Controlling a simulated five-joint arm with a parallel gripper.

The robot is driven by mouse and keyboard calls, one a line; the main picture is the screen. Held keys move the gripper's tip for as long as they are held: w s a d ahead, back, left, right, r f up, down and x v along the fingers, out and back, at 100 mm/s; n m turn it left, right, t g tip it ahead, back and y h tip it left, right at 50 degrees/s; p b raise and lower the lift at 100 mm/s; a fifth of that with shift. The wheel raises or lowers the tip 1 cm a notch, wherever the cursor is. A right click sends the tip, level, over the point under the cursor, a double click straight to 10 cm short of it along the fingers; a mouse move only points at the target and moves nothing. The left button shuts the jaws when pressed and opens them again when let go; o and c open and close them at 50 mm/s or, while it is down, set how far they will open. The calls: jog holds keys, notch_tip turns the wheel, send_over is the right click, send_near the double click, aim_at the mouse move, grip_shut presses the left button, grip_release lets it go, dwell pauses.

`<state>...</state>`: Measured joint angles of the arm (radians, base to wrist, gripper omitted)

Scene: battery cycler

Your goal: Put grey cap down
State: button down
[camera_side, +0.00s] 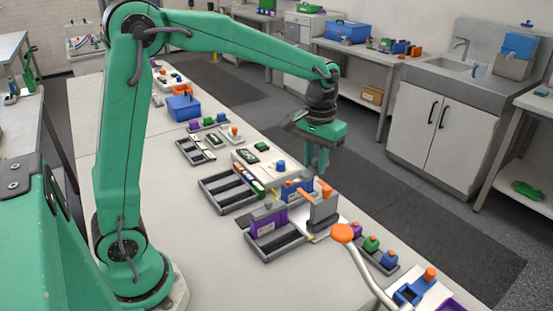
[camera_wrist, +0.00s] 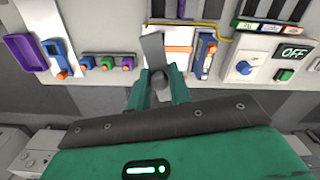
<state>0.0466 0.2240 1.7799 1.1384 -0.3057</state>
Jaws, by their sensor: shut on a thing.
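My gripper (camera_side: 317,170) points down over the bench in the side view, just above and behind the fixture with an upright grey block. In the wrist view my gripper (camera_wrist: 159,90) has its green fingers closed around a small dark grey cap (camera_wrist: 158,78). The fingers partly hide the cap. An upright grey block (camera_wrist: 153,48) shows just beyond it, also seen in the side view (camera_side: 322,211). I cannot tell whether the cap touches the block or the fixture.
A blue part (camera_wrist: 206,55) stands close right of the block. An orange knob (camera_side: 342,233) and a row of coloured buttons (camera_side: 372,244) are nearby.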

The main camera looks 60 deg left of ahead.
jog(key=shift+a, duration=0.1)
jog(key=shift+s+a+f, duration=0.1)
jog(key=shift+a+f, duration=0.1)
jog(key=shift+a, duration=0.05)
jog(key=s+a+f+m, duration=0.3)
jog(key=s+a+f, duration=0.55)
jog(key=a, duration=0.35)
jog(key=shift+s+d+f, duration=0.1)
jog(key=shift+s+f, duration=0.1)
jog(key=shift+f, duration=1.35)
jog(key=shift+s+f, duration=0.15)
jog(key=shift+f, duration=1.35)
jog(key=shift+f, duration=0.1)
jog(key=shift+f, duration=1.75)
jog(key=shift+f, duration=0.1)
